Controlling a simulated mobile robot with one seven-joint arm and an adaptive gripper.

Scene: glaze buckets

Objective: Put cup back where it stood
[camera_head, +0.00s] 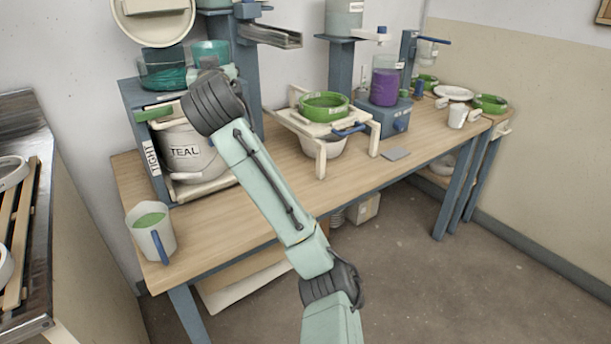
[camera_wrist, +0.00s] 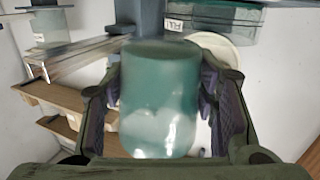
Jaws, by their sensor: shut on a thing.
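A teal, partly see-through cup (camera_wrist: 160,100) stands between the two fingers of my gripper (camera_wrist: 165,115) in the wrist view, and the fingers are shut on it. In the head view the teal cup (camera_head: 210,50) shows above the dark end of my arm, at the back left over the blue shelf unit. My fingers are mostly hidden there by my own wrist. I cannot tell whether the cup's bottom touches a surface.
A darker teal container (camera_head: 163,66) stands left of the cup. A white bucket marked TEAL (camera_head: 188,152) is below. A metal rail (camera_head: 270,35) juts out at right. A jug (camera_head: 151,234) with green liquid stands at the table's (camera_head: 240,212) front left corner.

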